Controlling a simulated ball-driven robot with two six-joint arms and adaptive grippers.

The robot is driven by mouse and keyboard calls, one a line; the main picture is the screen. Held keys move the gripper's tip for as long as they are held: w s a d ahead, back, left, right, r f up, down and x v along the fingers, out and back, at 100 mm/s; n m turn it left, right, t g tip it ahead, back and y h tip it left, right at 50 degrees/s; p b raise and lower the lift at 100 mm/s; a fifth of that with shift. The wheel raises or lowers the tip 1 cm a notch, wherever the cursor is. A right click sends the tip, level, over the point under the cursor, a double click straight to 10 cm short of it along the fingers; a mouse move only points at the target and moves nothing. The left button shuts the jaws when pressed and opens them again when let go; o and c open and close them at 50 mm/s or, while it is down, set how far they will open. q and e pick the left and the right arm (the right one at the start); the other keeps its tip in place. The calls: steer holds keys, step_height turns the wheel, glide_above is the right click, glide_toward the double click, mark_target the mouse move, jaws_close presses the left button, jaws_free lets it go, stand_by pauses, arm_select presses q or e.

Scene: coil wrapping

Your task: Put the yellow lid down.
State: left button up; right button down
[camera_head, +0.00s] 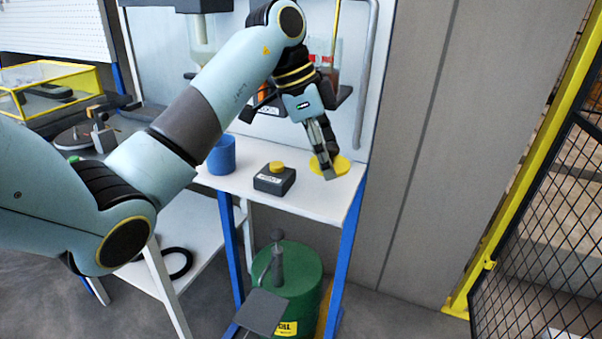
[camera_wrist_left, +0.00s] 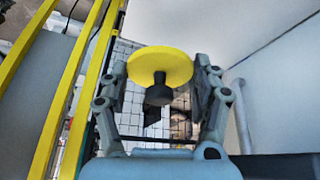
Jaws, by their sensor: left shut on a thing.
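The yellow lid (camera_head: 342,165) shows at the right end of the white table (camera_head: 315,196), partly behind my left gripper (camera_head: 326,169). My left gripper points down and is shut on the lid. In the left wrist view the lid (camera_wrist_left: 160,62) is a round yellow disc with a dark knob, between the two fingers of the left gripper (camera_wrist_left: 161,78). I cannot tell whether the lid touches the table top. My right gripper is not in view.
A dark box with a yellow button (camera_head: 274,178) stands left of the lid, and a blue cup (camera_head: 222,155) stands further left. A green drum (camera_head: 300,290) is below the table. A yellow-framed mesh fence (camera_head: 540,200) is at the right.

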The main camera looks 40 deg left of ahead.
mark_target(317, 161)
arm_select(q)
step_height(317, 161, down, 4)
steer(key=shift+r+p, duration=0.2)
steer(key=shift+p, duration=0.15)
steer(key=shift+a+f, duration=0.1)
steer(key=shift+f, duration=0.2)
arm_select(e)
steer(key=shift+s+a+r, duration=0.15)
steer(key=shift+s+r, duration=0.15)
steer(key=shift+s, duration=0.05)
arm_select(q)
steer(key=shift+f, duration=0.15)
steer(key=shift+f, duration=0.4)
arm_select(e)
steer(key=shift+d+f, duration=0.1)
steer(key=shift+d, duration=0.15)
arm_select(q)
steer(key=shift+f, duration=0.1)
steer(key=o, duration=1)
steer(key=shift+o, duration=0.2)
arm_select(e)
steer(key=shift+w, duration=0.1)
